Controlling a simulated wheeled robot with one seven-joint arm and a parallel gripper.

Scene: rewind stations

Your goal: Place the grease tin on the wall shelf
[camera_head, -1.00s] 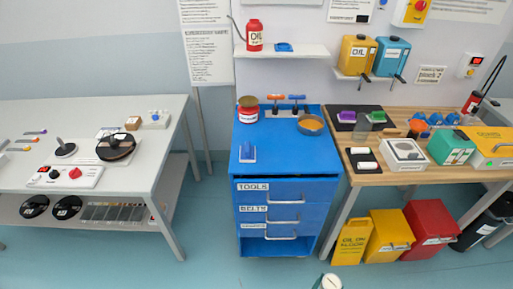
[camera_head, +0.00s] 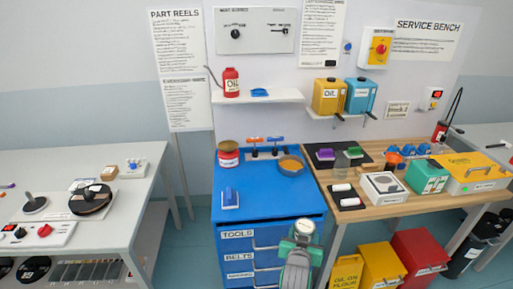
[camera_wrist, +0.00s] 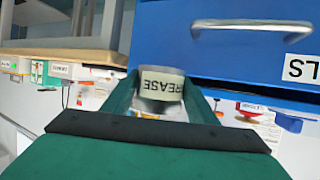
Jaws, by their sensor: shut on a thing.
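My gripper (camera_wrist: 163,95) is shut on the grease tin (camera_wrist: 162,84), whose label reads GREASE and shows upside down in the wrist view. In the head view the tin (camera_head: 304,228) is a small round container with a pale top, held in front of the blue drawer cabinet at its right edge. The wall shelf (camera_head: 270,98) is a white board above the cabinet. A red oil can (camera_head: 231,82) stands at its left and a small blue item (camera_head: 259,92) lies near its middle. The shelf's right part looks bare.
The blue cabinet (camera_head: 240,208) carries a red tin (camera_head: 228,154), an orange-filled bowl (camera_head: 290,165) and a blue block (camera_head: 230,197). A wooden bench (camera_head: 385,208) with several items stands right. Yellow and blue canisters (camera_head: 328,97) sit on a bracket right of the shelf.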

